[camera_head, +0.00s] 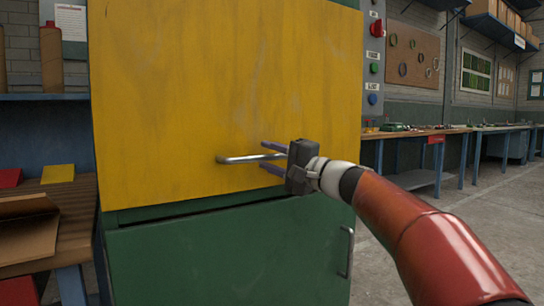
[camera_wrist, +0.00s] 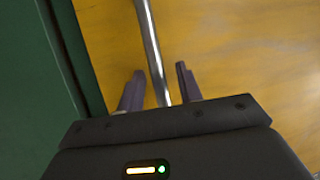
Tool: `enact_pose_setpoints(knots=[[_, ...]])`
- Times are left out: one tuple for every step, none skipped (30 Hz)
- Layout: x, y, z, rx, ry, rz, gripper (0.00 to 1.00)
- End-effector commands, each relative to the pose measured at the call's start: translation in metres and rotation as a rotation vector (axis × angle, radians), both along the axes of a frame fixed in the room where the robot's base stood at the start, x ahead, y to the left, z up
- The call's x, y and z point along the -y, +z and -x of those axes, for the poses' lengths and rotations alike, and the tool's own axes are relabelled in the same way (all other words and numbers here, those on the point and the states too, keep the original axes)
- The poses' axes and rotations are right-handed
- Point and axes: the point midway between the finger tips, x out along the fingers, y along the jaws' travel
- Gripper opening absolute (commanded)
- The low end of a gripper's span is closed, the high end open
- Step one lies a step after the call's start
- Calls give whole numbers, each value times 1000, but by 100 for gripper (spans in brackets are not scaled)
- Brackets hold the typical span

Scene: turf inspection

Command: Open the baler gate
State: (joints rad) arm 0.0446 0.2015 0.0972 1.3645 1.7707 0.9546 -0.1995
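The baler gate is a large yellow panel (camera_head: 190,80) on a green machine body (camera_head: 220,255). It looks shut and also fills much of the wrist view (camera_wrist: 240,50). A silver bar handle (camera_head: 238,159) runs sideways low on the gate. My gripper (camera_head: 263,156) is at the handle's right part, with one finger above it and one below. In the wrist view, the bar (camera_wrist: 150,45) passes between the two fingers (camera_wrist: 159,70). A gap shows on both sides of the bar, so the fingers are open and not clamped. The handle's right end is hidden by my gripper.
A second, upright handle (camera_head: 347,252) is on the green lower front. A control panel with buttons (camera_head: 373,68) stands right of the gate. A wooden bench (camera_head: 60,215) stands close at left. Workbenches (camera_head: 440,131) line the right wall, with open floor (camera_head: 460,205) before them.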

Motion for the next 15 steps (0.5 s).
enact_pose_setpoints(knots=[[-1,0,-1,0,0,0,36],[-1,0,-1,0,0,0,36],[-1,0,-1,0,0,0,36],[-1,0,-1,0,-1,0,36],[-1,0,-1,0,-1,0,36],[-1,0,-1,0,0,0,36],[-1,0,-1,0,0,0,36],[-1,0,-1,0,-1,0,32],[-1,0,-1,-1,-1,1,26],[-1,0,-1,-1,0,1,22],[-1,0,-1,-1,-1,1,19],[-1,0,-1,-1,-1,1,13],[-1,0,-1,-1,-1,1,9],[-1,0,-1,-1,-1,1,6],[-1,0,-1,-1,-1,1,0]])
